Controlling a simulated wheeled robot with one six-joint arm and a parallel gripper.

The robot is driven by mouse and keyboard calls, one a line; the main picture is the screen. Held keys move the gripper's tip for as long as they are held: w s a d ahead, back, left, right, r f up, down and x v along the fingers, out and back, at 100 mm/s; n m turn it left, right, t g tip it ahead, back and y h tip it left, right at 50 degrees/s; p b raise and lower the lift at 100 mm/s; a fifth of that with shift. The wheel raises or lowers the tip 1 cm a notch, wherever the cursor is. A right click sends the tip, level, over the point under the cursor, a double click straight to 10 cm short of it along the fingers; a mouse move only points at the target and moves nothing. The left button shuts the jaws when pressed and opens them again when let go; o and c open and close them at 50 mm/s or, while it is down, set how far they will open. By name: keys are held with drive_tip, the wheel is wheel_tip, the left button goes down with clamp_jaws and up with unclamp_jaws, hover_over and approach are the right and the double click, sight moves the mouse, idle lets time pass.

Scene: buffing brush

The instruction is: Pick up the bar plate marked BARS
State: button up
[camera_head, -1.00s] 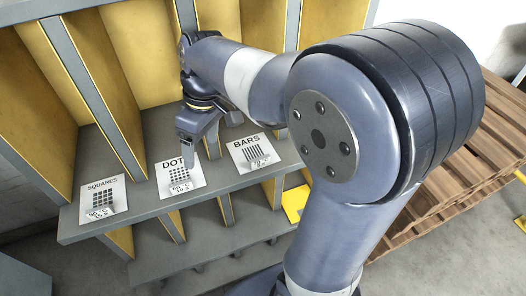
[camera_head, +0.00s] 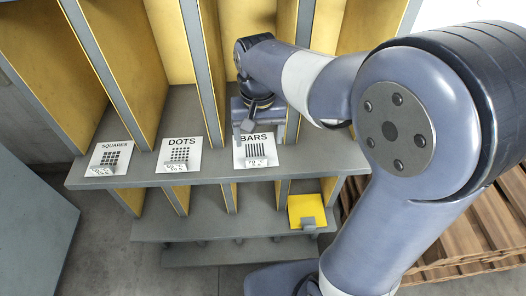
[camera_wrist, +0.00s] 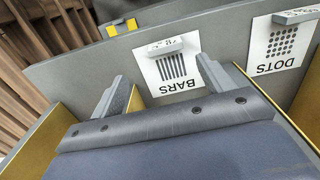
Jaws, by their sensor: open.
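The bar plate marked BARS (camera_head: 255,152) is a white card with black vertical bars and a small grey tab at its front edge. It lies on the grey shelf, the rightmost of three plates in the head view. It also shows in the wrist view (camera_wrist: 171,66), upside down, beyond my fingers. My gripper (camera_head: 245,128) is over the back edge of this plate and hides part of that edge. In the wrist view my gripper (camera_wrist: 160,80) has its two fingers spread wide with nothing between them, and the plate lies partly in the gap.
The DOTS plate (camera_head: 180,155) lies to the left, and the SQUARES plate (camera_head: 110,158) is farther left. Yellow upright dividers (camera_head: 180,40) stand behind the plates. A yellow plate (camera_head: 308,210) sits on a lower shelf. Wooden pallets (camera_head: 480,220) stand at the right.

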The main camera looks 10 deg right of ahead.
sight(256, 159)
wheel_tip(256, 159, down, 3)
drive_tip(key=shift+f, duration=0.2)
drive_tip(key=shift+s+a+f+p, duration=0.1)
drive_tip(key=shift+a+f+p, duration=0.05)
drive_tip(key=shift+f, duration=0.75)
drive_tip(key=shift+s+a+f+p, duration=0.1)
drive_tip(key=shift+f+p, duration=0.05)
drive_tip(key=shift+f, duration=0.75)
drive_tip(key=shift+a+f+p, duration=0.15)
drive_tip(key=shift+f, duration=0.75)
drive_tip(key=shift+c, duration=0.3)
drive_tip(key=c, duration=1.1)
